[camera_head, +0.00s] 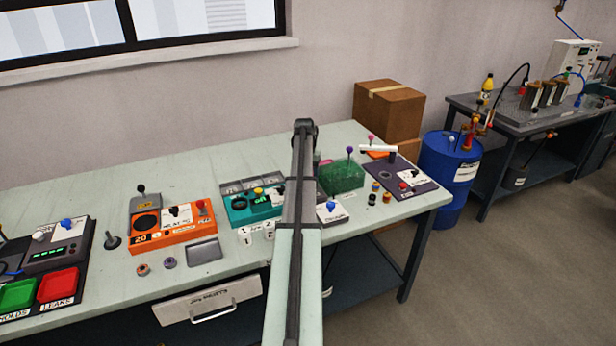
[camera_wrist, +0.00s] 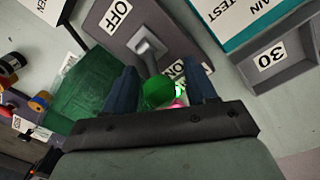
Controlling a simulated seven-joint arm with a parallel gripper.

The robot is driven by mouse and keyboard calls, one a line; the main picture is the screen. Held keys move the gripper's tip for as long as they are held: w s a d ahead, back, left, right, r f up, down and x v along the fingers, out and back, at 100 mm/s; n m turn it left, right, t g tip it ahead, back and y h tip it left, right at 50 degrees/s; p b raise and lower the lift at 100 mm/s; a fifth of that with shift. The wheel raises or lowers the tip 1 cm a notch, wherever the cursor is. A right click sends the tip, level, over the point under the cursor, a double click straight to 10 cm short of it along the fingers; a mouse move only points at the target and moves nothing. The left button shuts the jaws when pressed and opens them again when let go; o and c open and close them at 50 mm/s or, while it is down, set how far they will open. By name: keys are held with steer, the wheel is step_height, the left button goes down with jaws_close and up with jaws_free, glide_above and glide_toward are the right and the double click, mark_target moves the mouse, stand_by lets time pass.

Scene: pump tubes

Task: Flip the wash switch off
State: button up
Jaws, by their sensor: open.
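In the wrist view a grey switch plate (camera_wrist: 118,38) carries a lever (camera_wrist: 149,48) with a green ball knob (camera_wrist: 157,92). An OFF label (camera_wrist: 116,15) is on the plate's far side. An ON label, partly covered, is on the near side, and the knob lies toward it. My gripper (camera_wrist: 161,80) is open, with one dark blue finger on each side of the knob. I cannot tell whether either finger touches it. In the head view my arm crosses the bench and hides the gripper and most of this switch.
A green box (camera_wrist: 82,98) stands left of the switch in the wrist view; it also shows in the head view (camera_head: 341,180). A grey tray marked 30 (camera_wrist: 285,62) is at the right. An orange unit (camera_head: 172,224) and a dark panel (camera_head: 418,180) stand on the bench (camera_head: 90,196).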

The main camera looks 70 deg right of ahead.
jaws_close()
stand_by(0.5)
